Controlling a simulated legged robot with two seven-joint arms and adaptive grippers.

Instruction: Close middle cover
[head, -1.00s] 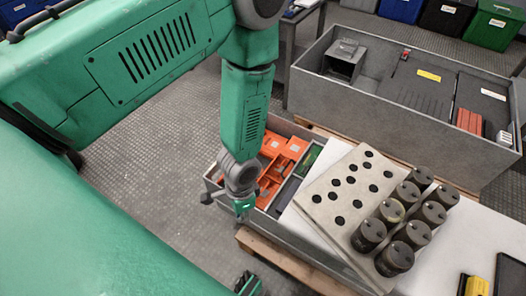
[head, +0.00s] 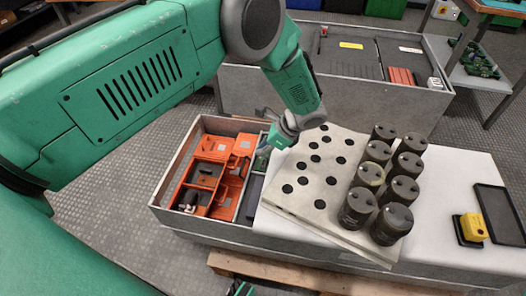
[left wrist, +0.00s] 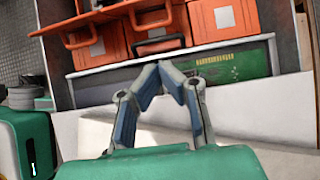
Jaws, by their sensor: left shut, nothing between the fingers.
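Orange units (head: 222,146) sit in a grey-walled bin (head: 160,188) at centre left in the head view. The middle unit (head: 205,173) shows a dark recess, so its cover looks open. Its hinge is too small to make out. My left gripper (head: 263,150) is over the bin's right side, right of the orange units. In the left wrist view its fingertips (left wrist: 172,68) meet, shut and empty, in front of a green circuit board (left wrist: 230,67). Beyond stand orange cases (left wrist: 224,18) and an orange flap (left wrist: 142,22). Contact with them cannot be told.
A perforated plate (head: 285,206) and several dark cylinders (head: 356,207) stand right of the bin on a white top (head: 450,165). A large grey box (head: 250,92) stands behind. A yellow block (head: 473,227) lies at the right. Floor is clear left of the bin.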

